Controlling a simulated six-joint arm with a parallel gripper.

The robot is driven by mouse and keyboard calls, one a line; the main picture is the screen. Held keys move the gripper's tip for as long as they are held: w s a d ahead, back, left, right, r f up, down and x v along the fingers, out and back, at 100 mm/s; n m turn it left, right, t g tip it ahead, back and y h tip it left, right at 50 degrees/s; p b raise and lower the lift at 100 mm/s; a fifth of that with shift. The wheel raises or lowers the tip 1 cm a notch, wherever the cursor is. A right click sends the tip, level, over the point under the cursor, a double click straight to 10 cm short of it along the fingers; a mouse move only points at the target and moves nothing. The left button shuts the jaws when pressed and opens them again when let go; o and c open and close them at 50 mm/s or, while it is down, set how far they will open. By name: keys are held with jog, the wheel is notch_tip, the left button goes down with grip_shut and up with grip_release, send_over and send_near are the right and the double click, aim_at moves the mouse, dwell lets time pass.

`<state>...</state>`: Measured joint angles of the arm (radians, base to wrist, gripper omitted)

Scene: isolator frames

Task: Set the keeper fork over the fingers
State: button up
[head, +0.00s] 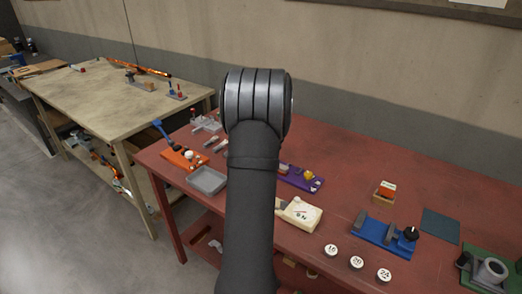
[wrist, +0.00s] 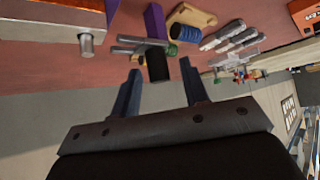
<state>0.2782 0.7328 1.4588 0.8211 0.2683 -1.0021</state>
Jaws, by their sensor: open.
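Grey metal bars (wrist: 128,42) lie beside the black block, next to a purple part (wrist: 154,22). This may be the keeper fork on the purple fixture, but I cannot tell for sure. In the head view the purple fixture (head: 315,184) with a yellow knob is partly hidden by my arm, and my gripper is hidden too.
A cream box (head: 300,213) stands near the purple fixture. An orange fixture (head: 178,161) with a blue lever and a grey tray (head: 206,181) are to the left. A blue fixture (head: 372,232) and several white discs (head: 357,263) are to the right.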

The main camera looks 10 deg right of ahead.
jog(key=shift+w+f, duration=0.2)
jog(key=shift+w, duration=0.05)
jog(key=shift+c, duration=0.4)
grip_shut()
jog(key=shift+s+d, duration=1.4)
jog(key=shift+o, duration=0.4)
grip_release()
jog(key=shift+s+d, duration=0.1)
jog(key=shift+r, duration=0.1)
